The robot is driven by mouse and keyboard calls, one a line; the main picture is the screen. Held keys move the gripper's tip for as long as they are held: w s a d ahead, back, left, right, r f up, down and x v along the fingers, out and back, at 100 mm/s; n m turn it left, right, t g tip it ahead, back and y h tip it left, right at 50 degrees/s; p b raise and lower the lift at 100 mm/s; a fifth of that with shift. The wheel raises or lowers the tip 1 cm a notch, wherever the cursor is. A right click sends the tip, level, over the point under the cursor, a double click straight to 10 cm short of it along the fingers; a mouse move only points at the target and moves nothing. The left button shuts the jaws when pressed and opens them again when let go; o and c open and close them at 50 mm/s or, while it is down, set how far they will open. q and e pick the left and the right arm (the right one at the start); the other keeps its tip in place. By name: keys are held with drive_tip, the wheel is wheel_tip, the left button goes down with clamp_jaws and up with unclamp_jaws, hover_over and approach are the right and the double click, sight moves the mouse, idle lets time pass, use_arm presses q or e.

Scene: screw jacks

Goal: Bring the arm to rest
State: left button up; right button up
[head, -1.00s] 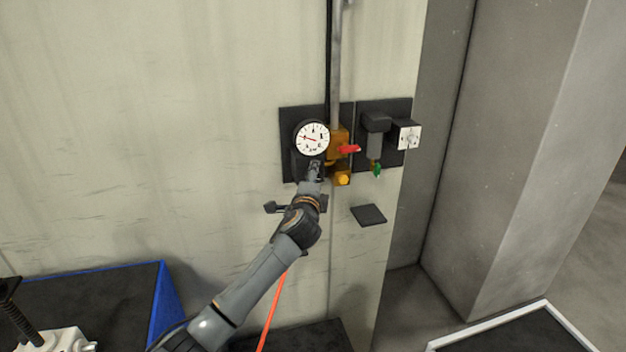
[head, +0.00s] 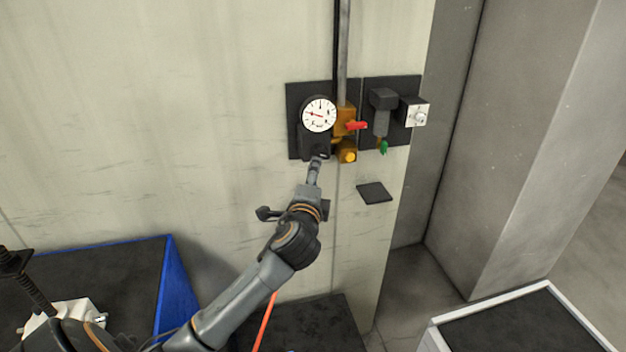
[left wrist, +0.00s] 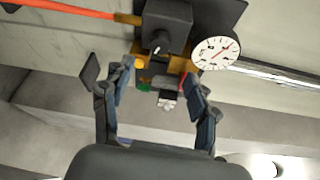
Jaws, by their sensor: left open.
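My left arm rises from the bottom left of the head view. My left gripper (head: 314,172) is just below the round white gauge (head: 319,115) on the wall. In the left wrist view my left gripper (left wrist: 160,82) has its two blue-grey fingers spread apart with nothing held between them. The gauge shows there too (left wrist: 216,53), beyond the fingers. The black block (left wrist: 166,28) under the gauge, with the orange hose (left wrist: 65,10), is ahead of the fingers. My right gripper is in neither view.
A wall panel carries an orange valve with a red handle (head: 356,126), a green-tipped fitting (head: 384,147) and a pale box (head: 415,112). A white-based jack (head: 64,312) stands at lower left by a blue-edged surface (head: 178,285). A white-edged dark surface (head: 520,325) is at lower right.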

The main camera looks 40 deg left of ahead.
use_arm(q)
drive_tip(key=shift+s+d, duration=0.15)
drive_tip(key=shift+s, duration=0.15)
idle(0.4)
drive_tip(key=s+d+f+n+g+h+b, duration=0.1)
drive_tip(key=s+f+n+g+h+b, duration=0.15)
drive_tip(key=f, duration=1.85)
drive_tip(key=s+d+f+n+g+h+b, duration=0.1)
drive_tip(key=s+d+f+g+h+b, duration=0.2)
drive_tip(key=f, duration=1.8)
drive_tip(key=s+d+f+n+g+h+b, duration=0.1)
drive_tip(key=s+d+f+n+g+b, duration=0.15)
drive_tip(key=s+f, duration=1.1)
drive_tip(key=s+d+f+n+g+b, duration=0.2)
drive_tip(key=s+d+f+g+b, duration=0.15)
drive_tip(key=s+f, duration=0.95)
drive_tip(key=s+d+f+n+g+b, duration=0.1)
drive_tip(key=s+d+f, duration=0.1)
drive_tip(key=s+f, duration=0.4)
drive_tip(key=s+d+f+n+g+h+b, duration=0.1)
drive_tip(key=s+d+f+n+g+b, duration=0.1)
drive_tip(key=s+f, duration=0.5)
drive_tip(key=s, duration=0.5)
drive_tip(key=shift+s+d+n, duration=0.2)
drive_tip(key=shift+s+n, duration=0.05)
drive_tip(key=shift+n, duration=0.05)
